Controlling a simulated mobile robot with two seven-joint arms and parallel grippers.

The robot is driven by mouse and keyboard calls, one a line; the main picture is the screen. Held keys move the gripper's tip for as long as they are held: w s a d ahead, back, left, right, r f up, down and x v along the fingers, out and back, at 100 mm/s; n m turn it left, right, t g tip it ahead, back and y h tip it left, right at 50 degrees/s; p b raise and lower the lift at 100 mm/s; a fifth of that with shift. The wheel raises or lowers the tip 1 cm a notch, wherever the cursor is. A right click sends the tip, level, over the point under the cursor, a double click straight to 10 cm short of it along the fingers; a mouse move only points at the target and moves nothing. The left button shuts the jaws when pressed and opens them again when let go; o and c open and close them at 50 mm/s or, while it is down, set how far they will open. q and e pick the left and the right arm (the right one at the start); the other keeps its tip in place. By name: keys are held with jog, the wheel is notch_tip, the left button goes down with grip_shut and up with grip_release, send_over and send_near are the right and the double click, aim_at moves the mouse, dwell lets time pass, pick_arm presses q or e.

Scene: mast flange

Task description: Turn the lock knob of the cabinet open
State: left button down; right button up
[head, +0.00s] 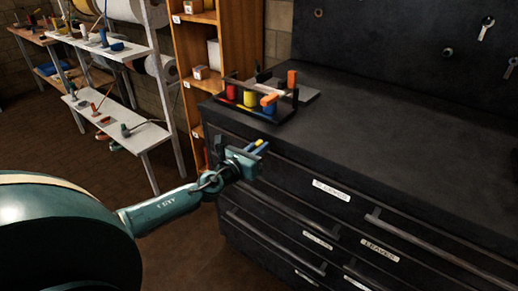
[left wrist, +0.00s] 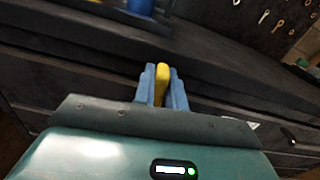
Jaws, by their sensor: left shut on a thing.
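The dark cabinet (head: 330,140) fills the right of the head view, with several drawers and long bar handles on its front. My left gripper (head: 255,149) is at the upper left of this front, just below the top's edge. In the left wrist view its two blue fingers (left wrist: 162,94) are shut on a narrow yellow piece, which looks like the lock knob (left wrist: 162,78). The yellow knob (head: 262,147) shows only in part in the head view. Its mount is hidden behind the fingers. My right gripper is in neither view.
A dark tray (head: 272,116) with red, yellow, blue and orange items stands on the cabinet top's left end, close above my left gripper. A wooden shelf (head: 243,45) stands behind it. Tools hang on the back panel (head: 390,40).

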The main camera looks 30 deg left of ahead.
pick_arm(q)
jog(key=shift+a+f+n, duration=0.3)
jog(key=shift+n, duration=2.5)
jog(key=shift+a+f+n, duration=0.25)
jog(key=shift+f+n, duration=0.05)
jog(key=shift+n, duration=2.5)
jog(key=shift+a+f+n, duration=0.3)
jog(key=shift+n, duration=2.5)
jog(key=c, duration=1.5)
grip_release()
jog(key=shift+o, duration=0.3)
jog(key=s+a, duration=0.1)
jog(key=s, duration=1.2)
